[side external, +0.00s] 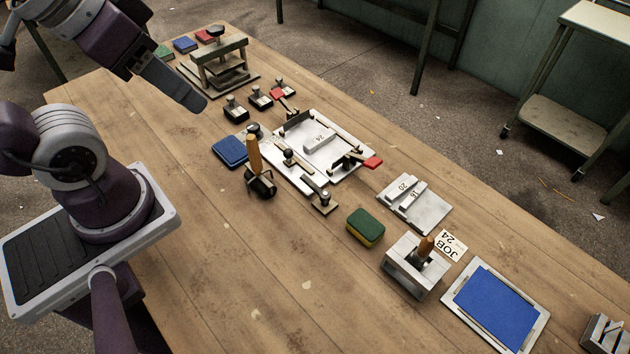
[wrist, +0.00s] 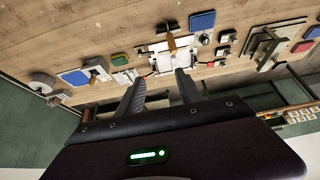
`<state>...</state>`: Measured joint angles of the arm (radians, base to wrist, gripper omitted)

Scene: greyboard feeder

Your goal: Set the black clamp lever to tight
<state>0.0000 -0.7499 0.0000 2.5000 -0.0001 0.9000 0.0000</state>
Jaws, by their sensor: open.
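The white feeder fixture (side external: 345,135) lies mid-table, with a grey block marked 24 on its plate. A lever with a black ball knob (side external: 288,155) stands on the fixture's near-left side. It looks like the black clamp lever, but its setting cannot be told. Two other levers have red ends: one at the far left corner (side external: 278,95) and one at the right (side external: 372,162). My gripper (side external: 192,103) is above the table, left of the fixture and apart from it. In the wrist view my gripper (wrist: 159,88) is open and empty, with the fixture (wrist: 164,63) beyond its fingers.
A wooden-handled tool (side external: 254,152) stands upright close to the knobbed lever, beside a blue pad (side external: 230,151). Several small stamps and a press (side external: 220,48) are farther back. A sponge (side external: 366,227), spacer plate (side external: 428,212) and handled metal block (side external: 408,275) lie right. The near-left table is clear.

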